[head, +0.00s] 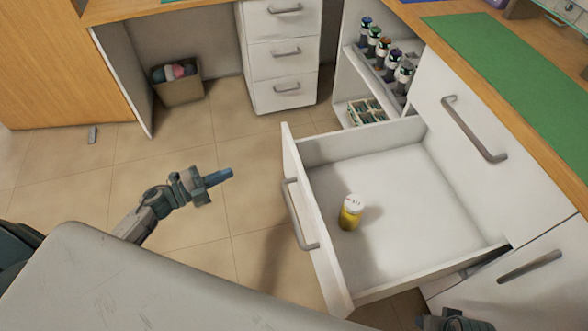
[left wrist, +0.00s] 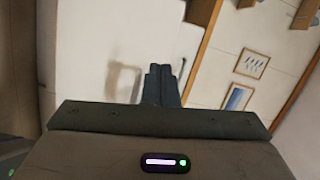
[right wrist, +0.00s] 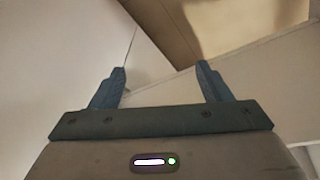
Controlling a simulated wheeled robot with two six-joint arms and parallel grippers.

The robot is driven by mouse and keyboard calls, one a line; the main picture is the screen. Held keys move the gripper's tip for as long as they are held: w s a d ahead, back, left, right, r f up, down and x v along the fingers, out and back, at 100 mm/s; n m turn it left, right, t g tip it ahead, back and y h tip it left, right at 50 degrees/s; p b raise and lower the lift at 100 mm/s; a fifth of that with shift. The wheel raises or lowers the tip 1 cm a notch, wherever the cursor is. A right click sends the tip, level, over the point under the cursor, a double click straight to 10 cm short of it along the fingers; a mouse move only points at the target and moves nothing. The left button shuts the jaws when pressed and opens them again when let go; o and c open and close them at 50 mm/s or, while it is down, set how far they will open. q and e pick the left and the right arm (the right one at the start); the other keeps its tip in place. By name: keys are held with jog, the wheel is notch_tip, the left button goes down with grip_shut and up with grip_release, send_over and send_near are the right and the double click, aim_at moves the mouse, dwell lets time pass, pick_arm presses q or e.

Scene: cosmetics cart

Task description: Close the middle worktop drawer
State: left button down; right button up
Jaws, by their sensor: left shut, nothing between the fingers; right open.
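The open white drawer (head: 400,190) sticks out from the worktop unit, between two shut fronts. Its front panel (head: 310,230) faces left and bears a grey bar handle (head: 298,215). A yellow bottle with a white cap (head: 350,212) stands inside. My left gripper (head: 226,175) is shut and empty, over the floor to the left of the drawer front and apart from it; its closed fingers also show in the left wrist view (left wrist: 162,75). My right gripper is open and empty in the right wrist view (right wrist: 160,82), near pale panels. In the head view only part of my right arm shows, at the bottom edge.
A shut front with a handle (head: 475,130) is above right of the drawer, another (head: 530,265) below right. Several bottles (head: 385,55) stand on an open shelf. A white drawer unit (head: 283,55) and a bin (head: 178,82) stand at the back.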

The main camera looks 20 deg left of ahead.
pick_arm(q)
jog(key=d+r+m+g+h, duration=0.3)
jog(key=d+m, duration=0.1)
jog(key=m, duration=0.1)
pick_arm(e)
jog(key=v, duration=0.5)
pick_arm(q)
jog(key=p, duration=0.1)
send_near(294, 161)
jog(key=x, duration=0.6)
jog(key=shift+d+r, duration=0.4)
jog(key=shift+d, duration=0.05)
pick_arm(e)
jog(key=x, duration=0.3)
jog(key=d+x, duration=0.1)
jog(key=x, duration=0.1)
jog(key=shift+s+f, duration=0.1)
jog(key=shift+f, duration=0.25)
pick_arm(q)
jog(key=shift+w+d, duration=0.1)
